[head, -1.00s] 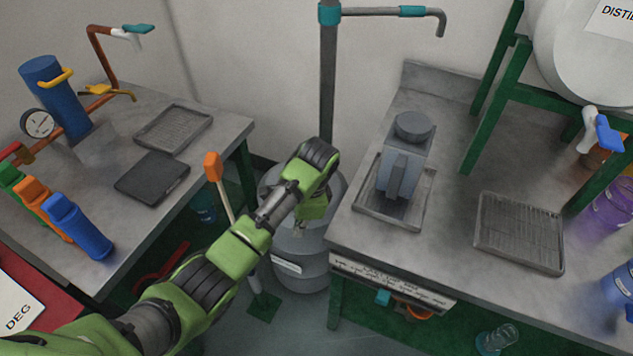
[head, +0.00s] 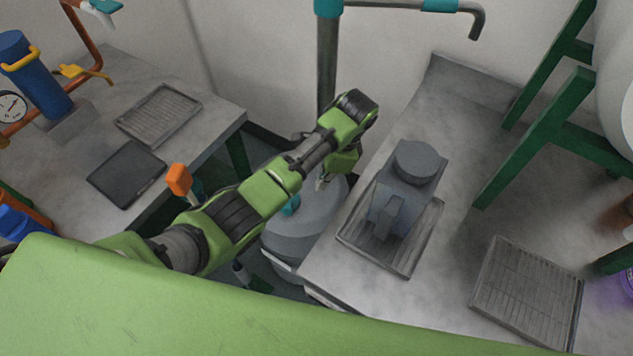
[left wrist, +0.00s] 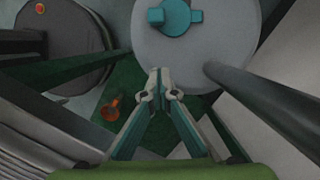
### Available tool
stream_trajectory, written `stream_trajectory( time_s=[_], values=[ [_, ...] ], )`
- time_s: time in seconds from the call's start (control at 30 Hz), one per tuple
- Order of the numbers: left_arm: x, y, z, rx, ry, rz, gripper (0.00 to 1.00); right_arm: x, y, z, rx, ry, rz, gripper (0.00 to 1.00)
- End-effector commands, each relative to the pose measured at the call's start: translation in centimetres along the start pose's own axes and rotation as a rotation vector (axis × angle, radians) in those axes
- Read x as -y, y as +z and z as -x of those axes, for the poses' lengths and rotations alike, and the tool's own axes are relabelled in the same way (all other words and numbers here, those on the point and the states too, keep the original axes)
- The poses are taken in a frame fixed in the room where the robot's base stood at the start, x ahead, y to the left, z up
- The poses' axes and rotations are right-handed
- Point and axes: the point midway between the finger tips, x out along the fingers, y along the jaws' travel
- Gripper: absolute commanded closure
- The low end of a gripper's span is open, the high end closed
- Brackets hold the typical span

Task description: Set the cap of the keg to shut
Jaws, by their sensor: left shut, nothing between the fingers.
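The keg (head: 300,232) is a grey drum on the floor between the two tables, partly hidden by my left arm. Its teal cap (head: 290,206) shows beside the arm. In the left wrist view, the pale round keg top (left wrist: 225,55) lies at the upper middle, with the teal cap (left wrist: 176,16) at the frame's top edge. I cannot tell whether the cap is open or shut. My left gripper (head: 321,184) is above the keg, shut and empty. Its fingertips (left wrist: 160,73) meet below the cap in the wrist picture, apart from it. My right gripper is not in view.
The right table (head: 450,160) holds a grey device (head: 408,185) on a tray and a wire rack (head: 525,295). The left table (head: 75,185) has trays. A grey pipe (head: 327,65) stands behind the keg. An orange-topped handle (head: 179,180) rises near my arm.

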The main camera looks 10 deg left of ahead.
Motion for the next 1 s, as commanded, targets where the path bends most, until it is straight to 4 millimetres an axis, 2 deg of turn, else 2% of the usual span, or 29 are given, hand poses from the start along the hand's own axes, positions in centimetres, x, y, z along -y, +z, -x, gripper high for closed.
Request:
stream_trajectory(
  time_s=[0.43, 0.5, 0.7, 1.0],
  values=[
    [-0.1, 0.1, -9.2, 0.004, 0.003, 0.0, 1.0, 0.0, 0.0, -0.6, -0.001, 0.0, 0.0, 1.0],
    [0.0, 1.4, -9.1, 0.003, 0.0, 0.002, 1.0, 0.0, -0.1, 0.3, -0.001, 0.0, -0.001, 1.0],
    [0.0, 3.4, -9.8, 0.001, 0.0, 0.0, 1.0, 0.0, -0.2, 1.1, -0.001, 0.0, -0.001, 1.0],
    [0.0, 4.0, -10.0, 0.0, -0.001, 0.0, 1.0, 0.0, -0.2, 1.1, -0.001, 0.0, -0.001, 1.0]
  ],
)
